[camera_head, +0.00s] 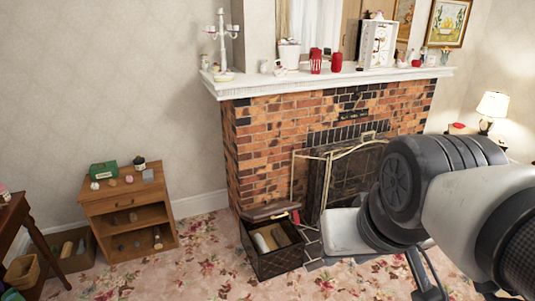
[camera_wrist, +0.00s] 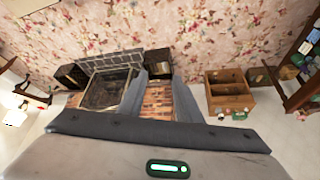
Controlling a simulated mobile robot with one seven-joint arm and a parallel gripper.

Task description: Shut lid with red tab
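A dark brown box (camera_head: 273,258) stands on the floor in front of the fireplace's left end. Its lid (camera_head: 268,211) is raised at the back, so pale rolled things inside show. A small red tab (camera_head: 296,216) is at the lid's right end. In the wrist view, which looks upside down, a dark shape that seems to be this box (camera_wrist: 157,62) shows just beyond my fingertips. My gripper (camera_wrist: 160,82) is open and empty, with brick visible between its fingers. In the head view my arm is to the right of the box, apart from it; the fingers cannot be made out there.
A brick fireplace (camera_head: 268,130) with a white mantel (camera_head: 310,83) and a fire screen (camera_head: 350,180) stands behind. A small wooden cabinet (camera_head: 128,215) is left of the box. Patterned carpet (camera_head: 205,265) between them is free.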

